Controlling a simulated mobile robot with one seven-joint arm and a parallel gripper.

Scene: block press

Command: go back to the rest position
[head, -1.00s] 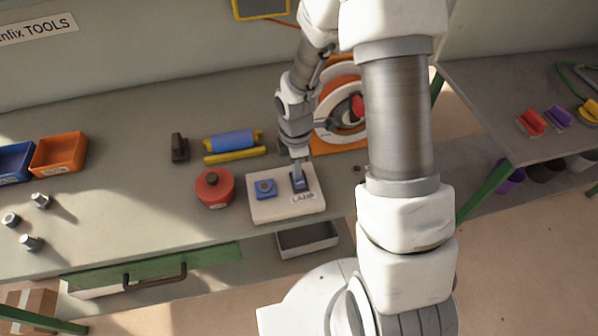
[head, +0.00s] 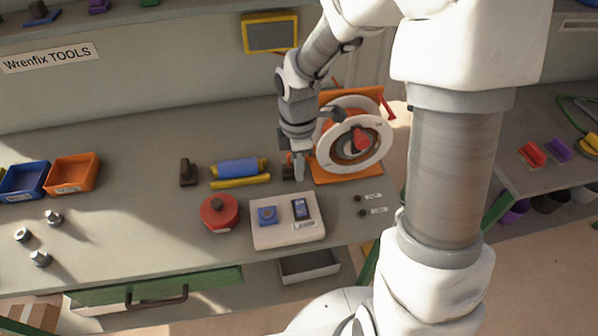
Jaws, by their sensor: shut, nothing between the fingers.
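My gripper (head: 299,172) points down over the bench, just behind the white switch box and left of the cable reel. It is shut and empty, apart from the box. The white switch box (head: 288,236) has a square blue button block (head: 267,215) on its left and a dark blue rocker switch (head: 301,210) above a label on its right. Part of my arm crosses the right half of the head view.
An orange and white cable reel (head: 353,140) stands close right of my gripper. A red round tin (head: 219,212), a blue roll (head: 238,168) and a dark stamp-like block (head: 187,172) lie left. Blue and orange bins (head: 72,174) stand far left.

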